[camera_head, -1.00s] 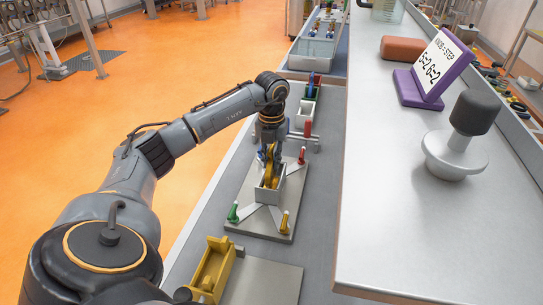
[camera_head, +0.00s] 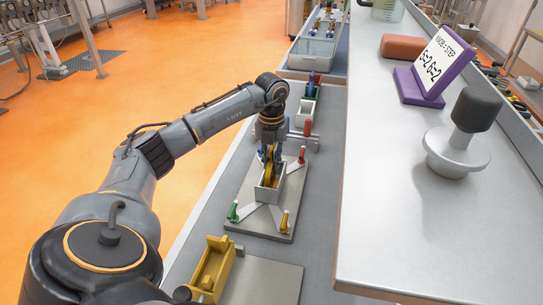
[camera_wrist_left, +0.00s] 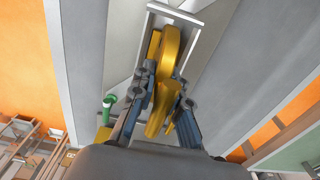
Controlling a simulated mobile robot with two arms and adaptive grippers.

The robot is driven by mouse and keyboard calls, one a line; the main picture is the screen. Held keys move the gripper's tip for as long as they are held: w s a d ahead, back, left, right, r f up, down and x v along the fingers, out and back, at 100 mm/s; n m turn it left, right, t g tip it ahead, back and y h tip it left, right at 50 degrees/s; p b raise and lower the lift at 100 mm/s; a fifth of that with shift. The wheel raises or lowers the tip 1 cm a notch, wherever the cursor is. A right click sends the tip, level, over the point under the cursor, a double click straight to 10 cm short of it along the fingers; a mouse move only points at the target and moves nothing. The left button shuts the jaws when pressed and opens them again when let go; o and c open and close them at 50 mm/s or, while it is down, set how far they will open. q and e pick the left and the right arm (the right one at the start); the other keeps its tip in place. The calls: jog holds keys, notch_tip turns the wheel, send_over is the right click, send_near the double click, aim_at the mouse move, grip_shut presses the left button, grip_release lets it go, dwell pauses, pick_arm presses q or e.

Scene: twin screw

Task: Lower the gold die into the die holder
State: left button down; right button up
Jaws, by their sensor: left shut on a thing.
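My left gripper (camera_head: 267,155) points down over the light grey box-shaped die holder (camera_head: 262,196) on a square plate. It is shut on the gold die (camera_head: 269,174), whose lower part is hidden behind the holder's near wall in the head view. In the left wrist view, the two fingers (camera_wrist_left: 160,100) grip the gold die (camera_wrist_left: 170,45) from both sides. The holder's pale rim (camera_wrist_left: 178,12) frames the die's far end there. I cannot tell whether the die touches the holder's floor. My right gripper is not in view.
Green (camera_head: 233,211), yellow (camera_head: 284,222) and red (camera_head: 301,155) handles stand at the plate's corners. A yellow bracket (camera_head: 216,266) lies nearer me. A raised grey shelf (camera_head: 400,215) on the right carries a black-knobbed weight (camera_head: 460,142) and a purple sign stand (camera_head: 422,88).

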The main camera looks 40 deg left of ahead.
pick_arm(q)
jog(key=shift+f, duration=0.15)
jog(key=c, duration=1.3)
grip_release()
jog(key=shift+o, duration=0.2)
notch_tip(320, 180, up, 12)
jog(key=shift+r, duration=0.1)
jog(key=shift+s+f, duration=0.1)
jog(key=shift+f, duration=0.1)
